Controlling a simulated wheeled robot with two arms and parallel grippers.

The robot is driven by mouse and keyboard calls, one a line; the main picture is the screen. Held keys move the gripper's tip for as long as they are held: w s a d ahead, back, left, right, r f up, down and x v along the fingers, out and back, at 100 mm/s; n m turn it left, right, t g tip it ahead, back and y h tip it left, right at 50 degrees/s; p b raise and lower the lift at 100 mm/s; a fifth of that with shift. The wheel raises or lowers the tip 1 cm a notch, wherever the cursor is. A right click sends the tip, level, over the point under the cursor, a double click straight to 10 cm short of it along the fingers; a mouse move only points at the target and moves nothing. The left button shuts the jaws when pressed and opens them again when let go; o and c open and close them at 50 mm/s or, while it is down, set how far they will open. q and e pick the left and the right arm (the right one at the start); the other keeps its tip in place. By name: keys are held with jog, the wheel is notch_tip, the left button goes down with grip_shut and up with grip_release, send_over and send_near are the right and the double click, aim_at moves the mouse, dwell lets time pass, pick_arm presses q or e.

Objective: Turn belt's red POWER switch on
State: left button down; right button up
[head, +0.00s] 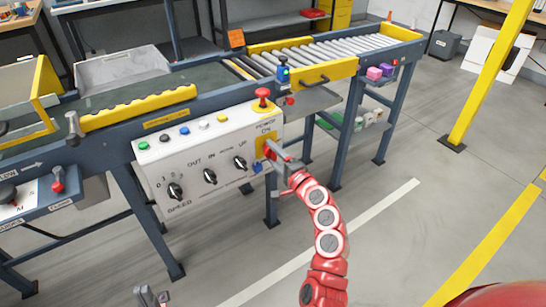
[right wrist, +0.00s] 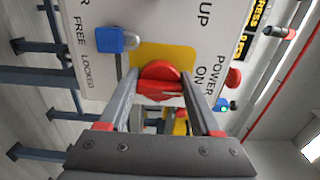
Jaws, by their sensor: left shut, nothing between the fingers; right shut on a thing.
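The white control panel (head: 200,155) is on the front of the belt. Its red POWER switch (right wrist: 161,77) sits on a yellow plate beside the words POWER and ON. In the head view the switch (head: 268,148) is partly hidden by my right gripper (head: 282,153). The right gripper's fingers (right wrist: 163,100) are shut on the red switch, one on each side. I cannot tell which way the switch is turned. My left gripper (head: 151,296) is shut and empty, low at the bottom edge of the head view, well away from the panel.
A red mushroom button (head: 263,98) stands above the switch. A blue switch (right wrist: 116,40) marked FREE and LOCKED is close beside the yellow plate. Black knobs (head: 210,177) are further left on the panel. A yellow post (head: 490,75) stands at right; the floor in front is clear.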

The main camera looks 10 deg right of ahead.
jog(key=shift+f, duration=0.1)
dwell(0.3)
jog(key=o, duration=1.4)
jog(key=p+v, duration=0.1)
jog(key=v, duration=1.6)
jog(key=shift+s, duration=0.2)
jog(key=shift+d, duration=0.1)
